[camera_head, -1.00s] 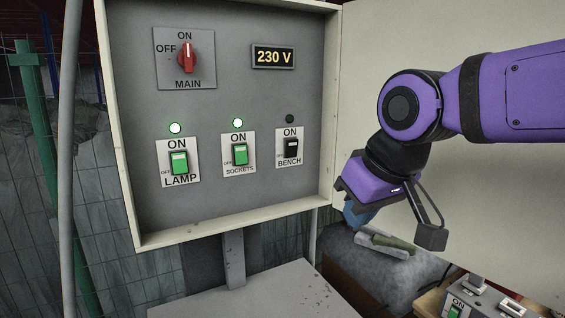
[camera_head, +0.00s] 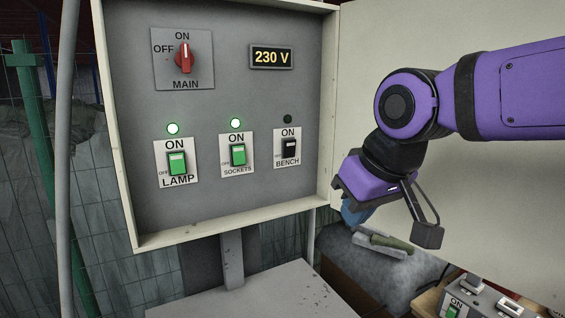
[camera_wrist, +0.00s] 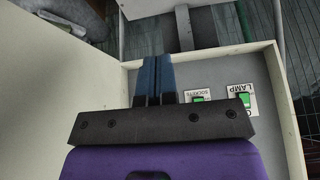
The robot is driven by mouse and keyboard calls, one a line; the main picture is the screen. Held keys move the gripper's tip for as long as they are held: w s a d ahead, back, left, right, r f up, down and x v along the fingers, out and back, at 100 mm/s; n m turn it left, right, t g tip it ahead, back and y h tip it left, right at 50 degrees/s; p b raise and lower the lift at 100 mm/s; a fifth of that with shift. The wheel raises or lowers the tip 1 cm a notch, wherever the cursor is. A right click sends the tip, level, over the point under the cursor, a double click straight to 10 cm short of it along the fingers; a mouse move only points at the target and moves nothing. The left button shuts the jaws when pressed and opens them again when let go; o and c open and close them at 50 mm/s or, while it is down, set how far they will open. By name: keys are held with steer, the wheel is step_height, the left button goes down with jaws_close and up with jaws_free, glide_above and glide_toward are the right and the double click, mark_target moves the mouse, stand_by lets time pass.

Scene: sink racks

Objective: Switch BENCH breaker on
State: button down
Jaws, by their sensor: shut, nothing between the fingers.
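The BENCH breaker (camera_head: 289,149) is a dark rocker on a white plate at the right of the lower row in the panel. Its small lamp (camera_head: 287,119) is dark. My gripper (camera_head: 352,218) is right of and below the BENCH breaker, apart from it, just outside the box's right edge. In the wrist view the two blue fingers (camera_wrist: 152,78) are together and empty. The BENCH breaker is hidden there behind my gripper. The SOCKETS breaker (camera_head: 238,154) and LAMP breaker (camera_head: 177,163) are green with lit lamps; both also show in the wrist view.
The MAIN switch (camera_head: 185,58) is a red knob pointing up at ON. A display (camera_head: 272,57) reads 230 V. The open box door (camera_head: 480,200) stands behind my arm. The box's raised rim (camera_head: 328,110) lies between my gripper and the breakers. A second switch box (camera_head: 484,300) sits lower right.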

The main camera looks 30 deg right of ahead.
steer(key=w+d+r+m, duration=0.3)
steer(key=w+r+m, duration=0.3)
steer(key=w+m, duration=0.3)
steer(key=w+d+r+m, duration=0.4)
steer(key=w+r+m, duration=0.3)
steer(key=w, duration=0.5)
steer(key=shift+w+m, duration=0.15)
steer(key=shift+m, duration=0.75)
steer(key=shift+d+f, duration=0.1)
glide_above(290, 156)
steer(key=s, duration=0.2)
steer(key=shift+s+f, duration=0.15)
steer(key=shift+f, duration=4.05)
